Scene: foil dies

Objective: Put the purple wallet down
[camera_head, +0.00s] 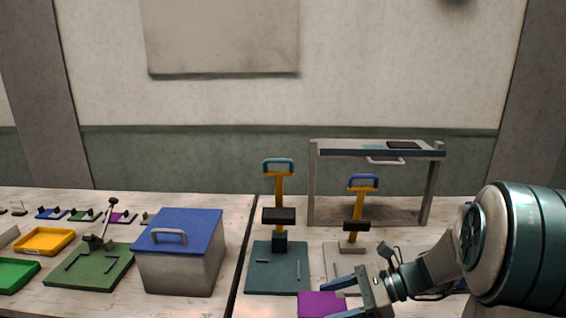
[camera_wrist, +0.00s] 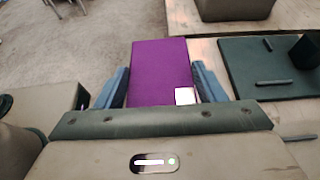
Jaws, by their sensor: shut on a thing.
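The purple wallet (camera_head: 320,304) is a flat purple rectangle at the bottom of the head view, near the front of the table. My gripper (camera_head: 340,296) is at it, coming from the right. In the wrist view the wallet (camera_wrist: 158,70) lies between the two blue fingers of my gripper (camera_wrist: 160,85), which are shut on its sides. A small white patch shows at one corner of the wallet. I cannot tell whether the wallet touches the table or is held above it.
A grey box with a blue lid (camera_head: 180,255), a green press base (camera_head: 92,268) and a yellow tray (camera_head: 44,241) stand left of the dark table seam.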

